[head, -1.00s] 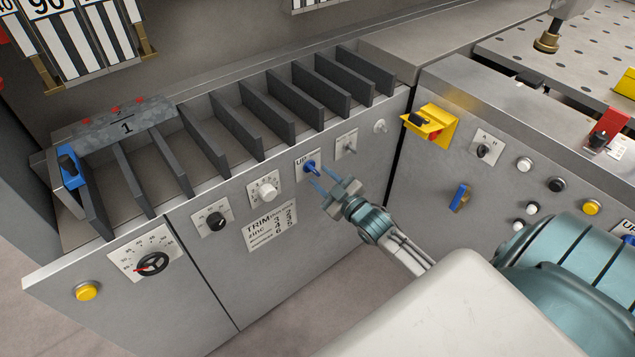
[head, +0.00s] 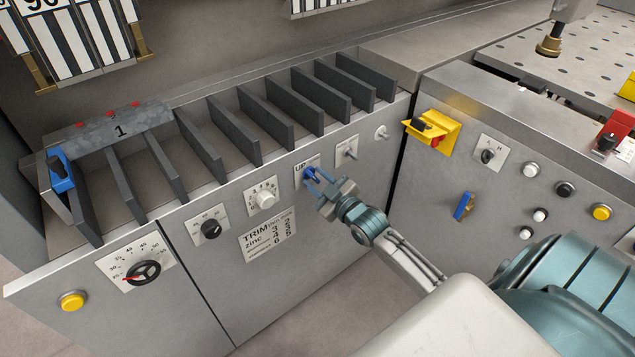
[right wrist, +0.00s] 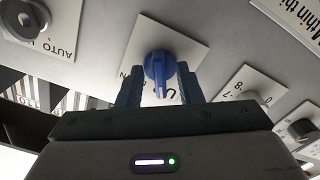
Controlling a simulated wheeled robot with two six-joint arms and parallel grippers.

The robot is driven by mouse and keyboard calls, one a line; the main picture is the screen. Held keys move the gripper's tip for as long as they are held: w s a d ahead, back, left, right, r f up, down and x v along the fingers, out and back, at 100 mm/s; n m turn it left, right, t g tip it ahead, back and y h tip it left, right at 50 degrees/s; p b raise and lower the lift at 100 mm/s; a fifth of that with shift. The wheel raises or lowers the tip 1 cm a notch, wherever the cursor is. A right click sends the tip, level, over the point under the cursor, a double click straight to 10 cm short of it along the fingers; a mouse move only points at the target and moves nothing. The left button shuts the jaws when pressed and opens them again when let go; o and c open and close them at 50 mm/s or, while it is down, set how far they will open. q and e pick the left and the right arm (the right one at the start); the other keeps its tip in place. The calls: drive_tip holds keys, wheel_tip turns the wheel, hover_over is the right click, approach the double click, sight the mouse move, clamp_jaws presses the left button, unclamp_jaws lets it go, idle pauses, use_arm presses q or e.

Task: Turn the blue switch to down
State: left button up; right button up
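The blue switch (head: 311,174) sits on a white plate marked UP on the front of the grey cabinet. In the right wrist view the blue switch (right wrist: 159,68) is a round knob with a raised grip, on a white plate (right wrist: 180,42). My right gripper (head: 319,184) is at the switch. In the right wrist view the fingers of my right gripper (right wrist: 159,85) stand apart, one on each side of the knob, with small gaps seeming to show. The fingertips partly hide the plate's lettering. My left gripper is in neither view.
A yellow bracket (head: 432,131) and a blue lever (head: 464,206) are on the right panel. Grey dividers (head: 296,102) stand above. The floor below is clear.

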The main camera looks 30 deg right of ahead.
clamp_jaws()
